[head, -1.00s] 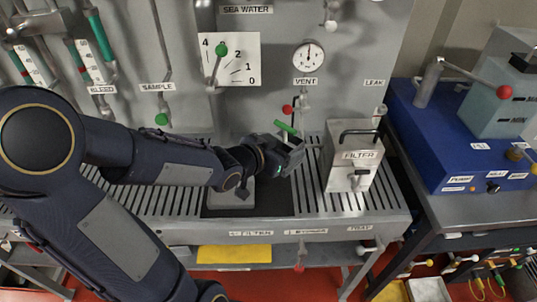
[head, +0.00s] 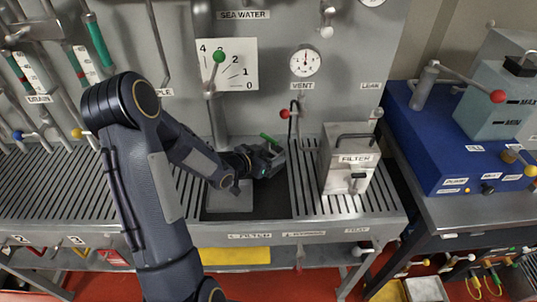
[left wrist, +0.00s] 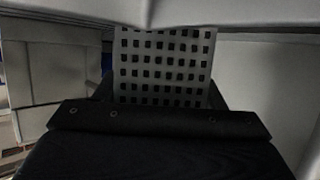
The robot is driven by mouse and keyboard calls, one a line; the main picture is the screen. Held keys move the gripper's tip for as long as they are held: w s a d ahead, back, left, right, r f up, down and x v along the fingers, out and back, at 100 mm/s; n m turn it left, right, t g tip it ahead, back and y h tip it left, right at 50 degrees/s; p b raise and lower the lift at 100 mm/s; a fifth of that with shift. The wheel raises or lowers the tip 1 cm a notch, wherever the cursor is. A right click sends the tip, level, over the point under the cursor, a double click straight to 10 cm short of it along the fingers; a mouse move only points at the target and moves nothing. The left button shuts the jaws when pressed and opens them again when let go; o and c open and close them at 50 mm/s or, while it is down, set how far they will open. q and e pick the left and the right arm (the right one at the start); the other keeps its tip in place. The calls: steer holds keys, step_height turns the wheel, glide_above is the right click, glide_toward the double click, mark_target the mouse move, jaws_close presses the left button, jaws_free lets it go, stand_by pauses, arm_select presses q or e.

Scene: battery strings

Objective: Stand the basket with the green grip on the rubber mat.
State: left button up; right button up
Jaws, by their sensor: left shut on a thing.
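My left gripper (head: 272,160) is shut on the basket, whose green grip (head: 268,139) sticks out above the jaws in the head view. In the left wrist view the basket shows as a grey wall with rows of square holes (left wrist: 165,65). In the head view its body is mostly hidden by the gripper, so I cannot tell whether it touches anything. A dark rectangular patch that looks like the rubber mat (head: 268,202) lies on the slatted tray below the gripper. My right gripper is not in view.
A pale block (head: 230,197) stands at the left of the dark patch. The filter box (head: 346,165) with its black handle stands close to the right. A red-knobbed valve (head: 285,114) and the gauge panel are behind. Slatted tray (head: 60,190) at the left is clear.

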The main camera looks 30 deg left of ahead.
arm_select(q)
steer(key=shift+f+b, duration=0.2)
steer(key=shift+b, duration=0.1)
steer(key=o, duration=1.1)
steer(key=shift+r, duration=0.1)
